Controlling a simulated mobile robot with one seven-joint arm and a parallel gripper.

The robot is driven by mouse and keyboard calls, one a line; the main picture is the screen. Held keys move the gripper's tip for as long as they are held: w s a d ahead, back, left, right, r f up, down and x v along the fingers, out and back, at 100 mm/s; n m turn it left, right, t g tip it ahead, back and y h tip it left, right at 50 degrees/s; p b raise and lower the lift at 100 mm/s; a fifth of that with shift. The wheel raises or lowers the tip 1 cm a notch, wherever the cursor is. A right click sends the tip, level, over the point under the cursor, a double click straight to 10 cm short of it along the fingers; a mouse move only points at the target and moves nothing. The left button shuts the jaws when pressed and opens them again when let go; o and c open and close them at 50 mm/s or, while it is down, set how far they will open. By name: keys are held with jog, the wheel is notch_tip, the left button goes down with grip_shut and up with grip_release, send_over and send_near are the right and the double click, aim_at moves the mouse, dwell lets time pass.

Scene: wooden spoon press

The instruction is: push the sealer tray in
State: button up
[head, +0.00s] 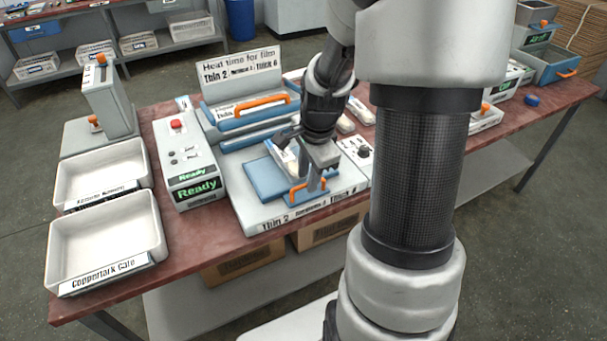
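The sealer (248,205) is a white base on the red-brown table with a raised blue upper part (225,123) that has an orange handle. Its blue tray (262,180) sits out toward the front of the base, with an orange handle (297,190) at its front edge. A pale packet (288,158) lies on the tray, partly hidden by my gripper. My gripper (318,182) points down at the tray's front handle, with its fingers at the handle's right part. Whether the fingers are closed on the handle does not show clearly.
A control box (188,160) with a red button and green "Ready" displays stands left of the sealer. Two white bins (105,235) are at the table's left end. A sign (240,66) about heat time stands behind. My arm hides part of the table's right side.

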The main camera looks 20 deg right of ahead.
jog(key=shift+w+f, duration=0.1)
jog(key=shift+f, duration=0.5)
grip_shut()
jog(key=w, duration=0.7)
jog(key=shift+w+a+r, duration=0.1)
jog(key=shift+w+r, duration=0.05)
jog(key=shift+w, duration=0.1)
